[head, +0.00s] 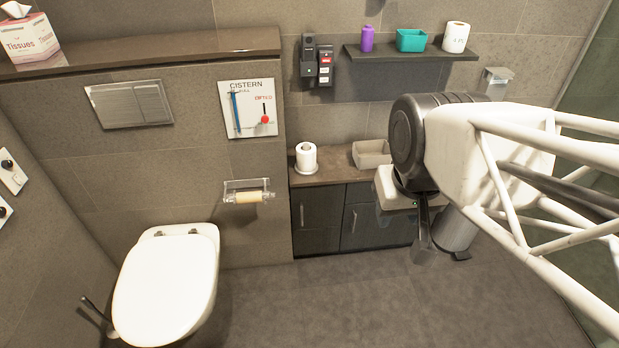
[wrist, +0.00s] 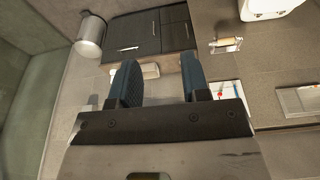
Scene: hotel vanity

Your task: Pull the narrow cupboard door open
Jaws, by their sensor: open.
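The narrow cupboard door (head: 318,212) is the dark left-hand door under the counter in the head view. It looks shut, and its upright metal handle (head: 302,214) is near its left edge. In the wrist view, which is turned about upside down, the narrow door (wrist: 176,26) is on the right side of the cupboard. My gripper (head: 424,250) is to the right of and apart from this door in the head view, fingers pointing down. In the wrist view my gripper (wrist: 160,78) shows two spread fingers with nothing held between them.
A wider dark door (head: 375,226) adjoins the narrow one. A toilet roll (head: 306,157) and a beige box (head: 371,153) stand on the counter (head: 332,172). A metal bin (head: 457,230) is at the right, a toilet (head: 167,285) at the left. The floor (head: 335,300) before the cupboard is clear.

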